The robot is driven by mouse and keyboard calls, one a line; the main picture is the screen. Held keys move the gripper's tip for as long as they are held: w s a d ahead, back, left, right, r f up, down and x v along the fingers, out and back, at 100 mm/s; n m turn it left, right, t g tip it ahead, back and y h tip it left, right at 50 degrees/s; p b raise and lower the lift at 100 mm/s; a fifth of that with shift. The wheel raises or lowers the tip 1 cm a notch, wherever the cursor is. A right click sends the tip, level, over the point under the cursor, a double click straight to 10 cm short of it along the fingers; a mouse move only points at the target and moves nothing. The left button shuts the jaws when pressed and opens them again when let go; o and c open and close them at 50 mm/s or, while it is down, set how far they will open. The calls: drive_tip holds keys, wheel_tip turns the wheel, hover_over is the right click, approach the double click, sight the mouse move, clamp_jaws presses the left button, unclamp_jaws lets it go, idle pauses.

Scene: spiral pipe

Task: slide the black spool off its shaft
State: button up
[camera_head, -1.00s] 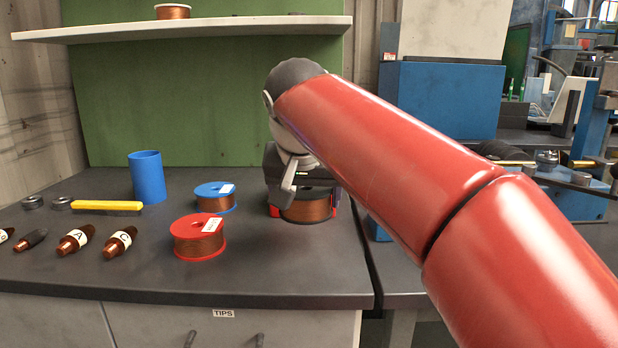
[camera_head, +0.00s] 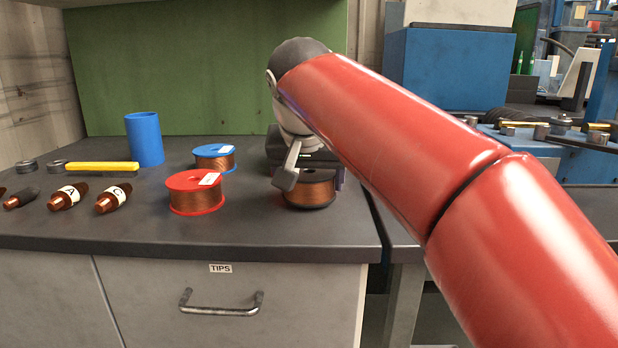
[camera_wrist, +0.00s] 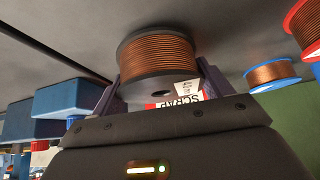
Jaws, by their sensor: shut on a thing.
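The black spool, wound with copper wire, shows in the head view (camera_head: 309,192) on or just above the dark counter, right of the red spool. My arm partly covers it there. In the wrist view the black spool (camera_wrist: 157,55) sits between the two purple fingers of my gripper (camera_wrist: 162,78), one at each side. My gripper is shut on it. The spool's black flange and a dark hub hole face the wrist camera. I see no shaft in either view. I cannot tell whether the spool touches the counter.
A red spool (camera_head: 196,195) and a blue spool (camera_head: 213,160) stand to the left on the counter (camera_head: 120,230). Farther left are a blue cup (camera_head: 144,139), a yellow bar (camera_head: 102,167) and several copper tips (camera_head: 68,196). A SCRAP label (camera_wrist: 182,104) shows behind the spool.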

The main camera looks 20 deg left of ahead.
drive_tip(key=shift+f, duration=0.3)
drive_tip(key=o, duration=0.9)
drive_tip(key=shift+o, duration=0.5)
drive_tip(key=shift+f, duration=0.1)
drive_tip(key=p+v, duration=0.1)
drive_tip(key=v, duration=0.7)
drive_tip(key=shift+p, duration=0.35)
